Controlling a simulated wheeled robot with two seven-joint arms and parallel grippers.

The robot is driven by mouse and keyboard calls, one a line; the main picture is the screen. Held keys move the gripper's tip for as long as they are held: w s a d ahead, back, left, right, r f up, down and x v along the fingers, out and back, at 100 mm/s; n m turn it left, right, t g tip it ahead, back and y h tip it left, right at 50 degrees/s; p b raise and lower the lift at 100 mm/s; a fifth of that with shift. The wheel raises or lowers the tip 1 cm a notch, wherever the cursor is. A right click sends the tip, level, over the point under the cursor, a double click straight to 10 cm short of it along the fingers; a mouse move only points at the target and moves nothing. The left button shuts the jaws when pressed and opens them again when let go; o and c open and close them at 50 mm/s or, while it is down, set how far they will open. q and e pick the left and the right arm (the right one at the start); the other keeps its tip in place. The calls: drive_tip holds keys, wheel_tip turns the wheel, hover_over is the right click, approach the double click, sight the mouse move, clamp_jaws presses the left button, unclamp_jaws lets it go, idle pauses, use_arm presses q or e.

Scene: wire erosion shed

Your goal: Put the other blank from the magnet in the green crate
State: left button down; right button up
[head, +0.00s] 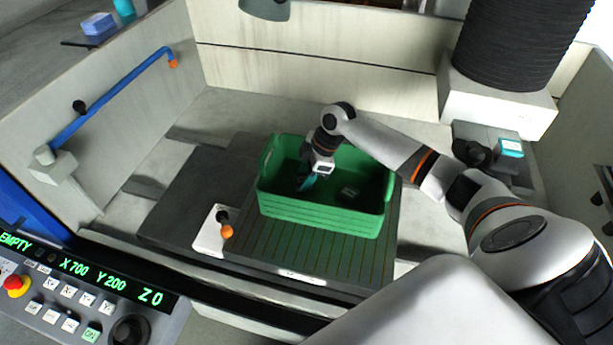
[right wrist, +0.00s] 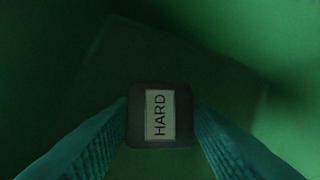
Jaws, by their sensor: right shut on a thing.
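The green crate (head: 320,222) stands on the dark ribbed plate, which looks like the magnet (head: 300,253). My right gripper (head: 307,183) reaches down inside the crate. Its teal fingers are shut on a dark blank (right wrist: 135,130) with a pale label reading HARD, seen in the right wrist view between the fingertips. Green crate surfaces surround it there. Whether the held blank touches the crate floor I cannot tell. Another small dark block (head: 349,192) lies in the crate to the right of the gripper. My left gripper is not in view.
A white block with an orange-knobbed lever (head: 226,231) sits at the plate's left. A blue pipe (head: 110,102) runs along the left wall. A teal-topped device (head: 510,148) stands at right. The control panel (head: 90,290) reads EMPTY.

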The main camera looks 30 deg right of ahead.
drive_tip(key=shift+f, duration=0.8)
drive_tip(key=o, duration=1.2)
drive_tip(key=shift+f, duration=0.15)
drive_tip(key=b+v, duration=0.2)
drive_tip(key=v, duration=1)
